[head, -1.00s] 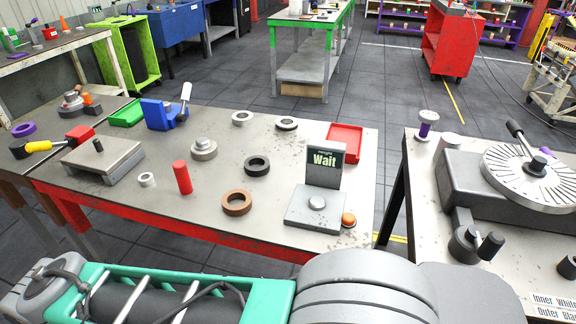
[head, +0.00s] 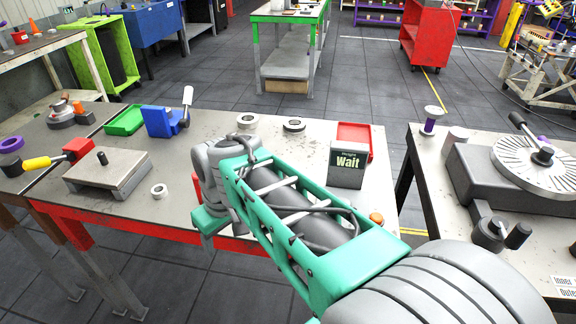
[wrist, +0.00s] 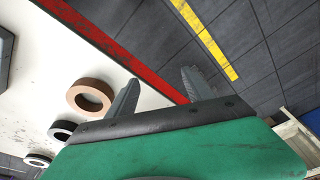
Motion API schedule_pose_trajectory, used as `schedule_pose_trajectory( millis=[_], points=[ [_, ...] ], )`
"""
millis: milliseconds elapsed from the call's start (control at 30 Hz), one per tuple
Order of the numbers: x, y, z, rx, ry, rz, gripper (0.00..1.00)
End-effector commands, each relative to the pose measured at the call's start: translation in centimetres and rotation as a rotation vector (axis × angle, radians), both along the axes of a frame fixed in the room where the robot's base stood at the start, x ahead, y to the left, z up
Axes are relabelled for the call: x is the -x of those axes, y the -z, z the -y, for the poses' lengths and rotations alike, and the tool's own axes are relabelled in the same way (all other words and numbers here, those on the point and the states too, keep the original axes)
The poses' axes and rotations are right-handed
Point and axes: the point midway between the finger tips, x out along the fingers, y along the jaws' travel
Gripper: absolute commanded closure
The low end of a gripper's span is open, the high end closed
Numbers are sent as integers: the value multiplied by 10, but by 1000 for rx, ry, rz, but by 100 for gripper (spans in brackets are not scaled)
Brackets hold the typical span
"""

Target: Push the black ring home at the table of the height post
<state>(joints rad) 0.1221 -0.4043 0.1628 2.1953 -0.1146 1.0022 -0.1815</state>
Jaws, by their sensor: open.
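The black ring (wrist: 62,130) lies flat on the pale table top in the wrist view, left of my gripper. A brown ring (wrist: 90,97) lies between it and the red table edge. My gripper (wrist: 160,77) is open and empty, its two fingers apart over the table's red edge and the floor. In the head view my arm covers the middle of the table, hiding the black ring, the brown ring and the gripper fingers. A dark display block reading "Wait" (head: 348,163) stands at the table's right. I cannot pick out the height post for certain.
A light ring (head: 247,121) and a dark grey ring (head: 294,125) lie near the back edge. A small pale ring (head: 159,190) lies front left, beside a grey fixture block (head: 108,172).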

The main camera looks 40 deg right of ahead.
Motion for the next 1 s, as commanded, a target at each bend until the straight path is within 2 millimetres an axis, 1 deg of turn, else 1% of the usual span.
schedule_pose_trajectory(
  millis=[33,67,100,167,200,267,300,333,400,467,500,533,600,833,933,1000],
  points=[
    [-26,-23,19,-1,-36,-13,35],
    [-43,-34,32,-2,-74,-20,33],
    [-64,-46,53,-1,-128,-29,29],
    [-92,-59,89,1,-209,-37,24],
    [-108,-66,116,4,-265,-41,21],
    [-125,-70,155,9,-344,-50,16],
    [-132,-72,179,14,-393,-52,13],
    [-136,-71,196,17,-426,-55,12],
    [-141,-69,228,24,-490,-60,12],
    [-142,-68,247,30,-530,-63,12],
    [-142,-66,256,33,-547,-63,12],
    [-142,-64,259,35,-557,-64,12],
    [-143,-56,262,35,-570,-65,12],
    [-148,-26,256,37,-569,-65,12],
    [-151,-8,250,36,-568,-66,12],
    [-152,3,250,37,-567,-65,12]
  ],
)
